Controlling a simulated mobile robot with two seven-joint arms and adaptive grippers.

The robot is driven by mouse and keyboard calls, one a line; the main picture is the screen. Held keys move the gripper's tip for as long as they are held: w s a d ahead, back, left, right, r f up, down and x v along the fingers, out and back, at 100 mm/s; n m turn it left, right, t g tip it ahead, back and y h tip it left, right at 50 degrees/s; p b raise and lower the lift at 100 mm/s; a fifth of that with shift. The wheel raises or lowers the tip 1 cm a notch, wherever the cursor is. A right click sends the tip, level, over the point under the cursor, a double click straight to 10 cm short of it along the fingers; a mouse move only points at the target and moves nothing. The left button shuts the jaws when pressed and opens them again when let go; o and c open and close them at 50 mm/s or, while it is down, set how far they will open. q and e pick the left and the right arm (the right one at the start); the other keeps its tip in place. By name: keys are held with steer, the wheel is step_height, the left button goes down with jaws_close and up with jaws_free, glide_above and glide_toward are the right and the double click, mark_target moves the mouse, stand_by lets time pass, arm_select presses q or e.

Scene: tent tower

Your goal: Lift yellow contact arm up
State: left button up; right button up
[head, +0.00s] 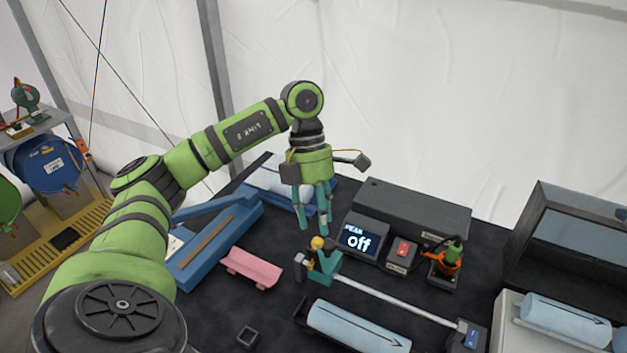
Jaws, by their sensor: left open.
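A small yellow knob (318,242), which looks like the contact arm's end, sits on top of a teal block (325,266). The block is at the left end of a silver rod. My left gripper (313,224) points down with its teal fingers open and apart. The fingertips are just above the yellow knob in the picture; I cannot tell whether they touch it. Nothing is held between the fingers. The rest of the contact arm is small and hard to make out. My right gripper is not in view.
A display reading "off" (360,240) and a red switch box (402,250) stand right of the block. A light blue cylinder (358,326) lies in front of the rod (395,300). A pink holder (251,267) and blue rail (213,240) are left. White tent wall stands behind.

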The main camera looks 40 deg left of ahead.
arm_select(q)
steer(key=v, duration=0.8)
steer(key=shift+r, duration=0.45)
steer(key=shift+s, duration=0.15)
